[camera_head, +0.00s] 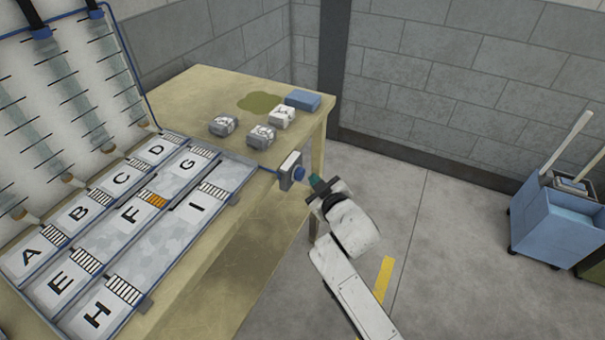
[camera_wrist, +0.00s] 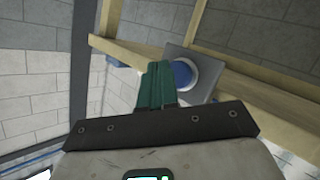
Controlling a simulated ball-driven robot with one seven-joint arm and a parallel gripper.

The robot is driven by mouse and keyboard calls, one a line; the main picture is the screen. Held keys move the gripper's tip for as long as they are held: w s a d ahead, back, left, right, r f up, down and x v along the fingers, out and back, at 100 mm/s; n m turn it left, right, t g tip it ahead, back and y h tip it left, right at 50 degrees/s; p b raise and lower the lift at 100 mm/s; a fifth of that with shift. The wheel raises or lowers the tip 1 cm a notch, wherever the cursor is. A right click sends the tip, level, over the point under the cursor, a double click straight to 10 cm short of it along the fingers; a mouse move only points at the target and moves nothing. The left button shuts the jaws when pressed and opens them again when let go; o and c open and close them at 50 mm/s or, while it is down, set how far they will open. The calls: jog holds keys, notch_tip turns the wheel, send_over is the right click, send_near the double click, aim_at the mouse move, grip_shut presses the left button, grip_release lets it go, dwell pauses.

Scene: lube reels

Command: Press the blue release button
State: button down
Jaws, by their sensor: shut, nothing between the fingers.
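The blue release button (camera_head: 299,174) sits on a small grey box (camera_head: 287,169) at the table's right edge in the head view. In the wrist view the round blue button (camera_wrist: 184,75) shows on its square grey plate (camera_wrist: 207,62), just beyond and right of the fingertips. My gripper (camera_head: 315,181) is just right of the button in the head view, with a small gap between them. Its green fingers (camera_wrist: 156,84) are shut together and hold nothing. The fingers cover part of the plate's left side in the wrist view.
The table (camera_head: 262,225) bears a lettered panel (camera_head: 160,240) with several marked lanes. Grey-white wrapped blocks (camera_head: 261,137) and a blue block (camera_head: 303,100) lie at the back. A blue cart (camera_head: 555,225) stands far right. The floor right of the table is clear.

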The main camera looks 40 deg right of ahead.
jog(key=shift+s+d+p, duration=0.3)
jog(key=shift+s+p, duration=0.1)
jog(key=shift+s, duration=0.4)
jog(key=shift+s+d+p, duration=0.3)
jog(key=shift+s+p, duration=0.15)
jog(key=shift+s, duration=0.35)
jog(key=shift+s+d+p, duration=0.3)
jog(key=shift+s+p, duration=0.1)
jog(key=shift+s, duration=0.4)
dwell(5.0)
